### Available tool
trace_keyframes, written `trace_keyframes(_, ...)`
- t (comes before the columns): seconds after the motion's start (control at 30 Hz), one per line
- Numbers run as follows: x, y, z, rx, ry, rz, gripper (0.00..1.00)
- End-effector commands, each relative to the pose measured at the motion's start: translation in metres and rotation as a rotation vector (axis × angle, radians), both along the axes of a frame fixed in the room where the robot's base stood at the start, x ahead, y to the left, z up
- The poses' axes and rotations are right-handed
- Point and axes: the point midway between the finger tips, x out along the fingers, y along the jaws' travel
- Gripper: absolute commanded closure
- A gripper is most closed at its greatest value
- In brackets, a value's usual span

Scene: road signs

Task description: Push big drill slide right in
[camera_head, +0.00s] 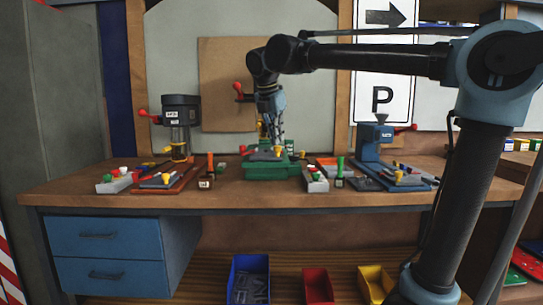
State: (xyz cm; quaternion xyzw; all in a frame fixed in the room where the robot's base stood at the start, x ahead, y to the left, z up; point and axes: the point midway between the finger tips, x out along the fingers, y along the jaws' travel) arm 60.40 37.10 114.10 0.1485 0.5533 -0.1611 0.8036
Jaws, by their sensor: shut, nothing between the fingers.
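A large green drill machine base (272,169) stands at the middle of the wooden bench. A grey slide part (265,156) with a yellow knob lies on top of it. My gripper (278,146) is shut and empty, pointing down at the green machine. It hides much of the machine's upper part. A red-tipped lever (238,86) shows to the left of my arm. I cannot tell whether the gripper touches the slide.
A dark grey machine (181,112) with a red lever stands to the left, and a blue machine (372,138) to the right. Small tools and blocks lie between them. Blue, red and yellow bins (317,286) stand below the bench. The front bench edge is clear.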

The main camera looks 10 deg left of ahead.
Motion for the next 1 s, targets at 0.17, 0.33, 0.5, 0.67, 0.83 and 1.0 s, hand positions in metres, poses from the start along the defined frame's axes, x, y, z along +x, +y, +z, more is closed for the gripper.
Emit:
trace_keyframes(0.17, -0.009, 0.039, 0.016, -0.054, -0.006, 0.165, 1.0)
trace_keyframes(0.33, -0.009, 0.047, 0.015, -0.068, -0.007, 0.205, 1.0)
trace_keyframes(0.5, -0.002, 0.044, -0.004, -0.069, -0.007, 0.203, 1.0)
trace_keyframes(0.67, 0.009, 0.041, -0.03, -0.067, -0.006, 0.201, 1.0)
trace_keyframes(0.83, 0.02, 0.039, -0.058, -0.066, -0.007, 0.2, 1.0)
trace_keyframes(1.0, 0.036, 0.035, -0.074, -0.067, -0.006, 0.199, 1.0)
